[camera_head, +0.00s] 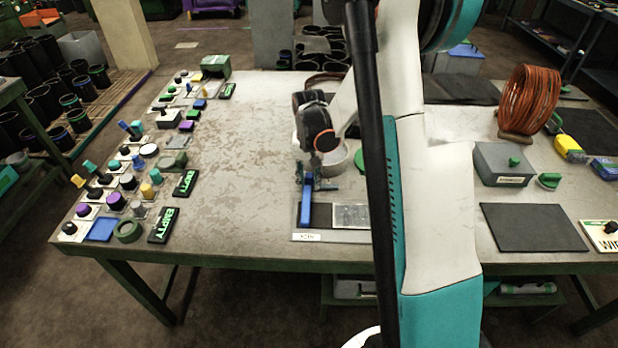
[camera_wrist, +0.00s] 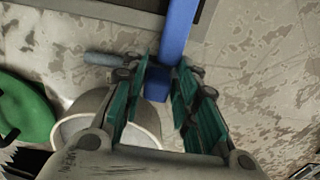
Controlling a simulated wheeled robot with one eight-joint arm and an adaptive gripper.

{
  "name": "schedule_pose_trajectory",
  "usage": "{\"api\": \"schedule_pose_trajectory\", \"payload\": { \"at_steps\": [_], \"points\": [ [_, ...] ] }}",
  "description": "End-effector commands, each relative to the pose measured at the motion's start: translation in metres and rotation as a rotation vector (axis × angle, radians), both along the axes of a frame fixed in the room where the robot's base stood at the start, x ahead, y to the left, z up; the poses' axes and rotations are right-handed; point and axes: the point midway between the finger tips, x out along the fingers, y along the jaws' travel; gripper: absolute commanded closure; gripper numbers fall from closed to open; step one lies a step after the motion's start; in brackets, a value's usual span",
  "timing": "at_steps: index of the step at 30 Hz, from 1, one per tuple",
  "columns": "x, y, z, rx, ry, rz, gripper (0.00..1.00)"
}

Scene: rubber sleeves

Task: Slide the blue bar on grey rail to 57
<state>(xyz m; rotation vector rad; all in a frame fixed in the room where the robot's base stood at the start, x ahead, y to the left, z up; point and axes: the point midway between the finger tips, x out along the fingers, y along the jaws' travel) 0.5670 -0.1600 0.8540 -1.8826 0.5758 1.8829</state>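The blue bar (camera_head: 306,206) is a narrow upright-looking strip near the front edge of the workbench, beside a dark panel, with a small white label below it. Its number cannot be read, and I cannot clearly make out the grey rail. My gripper (camera_head: 318,181) is low over the bar's far end. In the wrist view the blue bar (camera_wrist: 180,30) runs down from the top, and its end lies between the teal fingers of my gripper (camera_wrist: 163,66). The fingers are close to its sides; whether they touch it is unclear.
A grey round cup (camera_wrist: 92,132) stands close to the left finger, with a green object (camera_wrist: 25,112) beyond it. The bench middle left of the bar is clear. An orange coil (camera_head: 530,98) stands at right.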

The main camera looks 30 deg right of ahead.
Motion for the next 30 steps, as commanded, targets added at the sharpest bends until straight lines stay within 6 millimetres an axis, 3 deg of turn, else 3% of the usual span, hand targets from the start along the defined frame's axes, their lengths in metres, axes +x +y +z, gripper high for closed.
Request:
{"api": "schedule_pose_trajectory", "payload": {
  "at_steps": [1, 2, 8, 18, 28, 29, 30],
  "points": [
    [0.000, 0.000, 0.000, -0.001, 0.001, 0.000, 0.92],
    [0.000, 0.000, 0.000, -0.001, 0.001, 0.000, 0.99],
    [-0.003, -0.004, 0.000, -0.001, 0.001, -0.001, 1.00],
    [-0.034, -0.051, 0.000, -0.002, 0.001, -0.001, 1.00],
    [-0.038, -0.056, 0.000, -0.006, 0.004, 0.000, 1.00],
    [-0.038, -0.056, 0.000, -0.006, 0.004, 0.000, 0.72],
    [-0.038, -0.056, 0.000, -0.006, 0.004, -0.001, 0.63]
  ]
}}
